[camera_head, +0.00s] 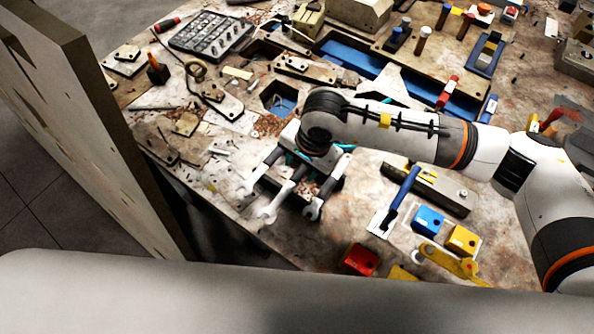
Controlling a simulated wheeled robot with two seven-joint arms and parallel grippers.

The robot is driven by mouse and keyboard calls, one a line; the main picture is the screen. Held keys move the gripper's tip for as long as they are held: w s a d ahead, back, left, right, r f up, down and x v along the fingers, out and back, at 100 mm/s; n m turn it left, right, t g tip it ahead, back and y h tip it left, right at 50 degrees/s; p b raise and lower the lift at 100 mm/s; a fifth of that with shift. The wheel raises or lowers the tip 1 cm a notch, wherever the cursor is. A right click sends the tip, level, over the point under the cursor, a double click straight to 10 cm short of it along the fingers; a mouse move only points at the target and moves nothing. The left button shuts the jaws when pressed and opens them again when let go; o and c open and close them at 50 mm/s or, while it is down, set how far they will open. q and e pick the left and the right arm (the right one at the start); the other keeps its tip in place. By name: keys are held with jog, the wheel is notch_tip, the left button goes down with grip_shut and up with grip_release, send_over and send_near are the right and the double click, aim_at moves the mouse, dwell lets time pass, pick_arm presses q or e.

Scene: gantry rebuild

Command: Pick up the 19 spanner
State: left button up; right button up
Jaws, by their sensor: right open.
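Size marks are too small to read, so I cannot tell which is the 19. My left gripper is not in view.
The worn workbench (300,240) holds a red block (360,260), a blue block (428,220) and a yellow block (463,240) at front right. A blue-handled scraper (404,190) lies nearby. A tall wooden panel (85,130) stands along the left. Fixtures crowd the back.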

aim_at(298, 174)
jog(key=f, duration=0.1)
jog(key=f+p, duration=0.2)
jog(key=shift+w+a+f, duration=0.25)
jog(key=shift+w+a, duration=0.05)
jog(key=shift+f, duration=0.4)
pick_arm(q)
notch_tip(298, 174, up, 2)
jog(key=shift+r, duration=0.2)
pick_arm(e)
grip_shut()
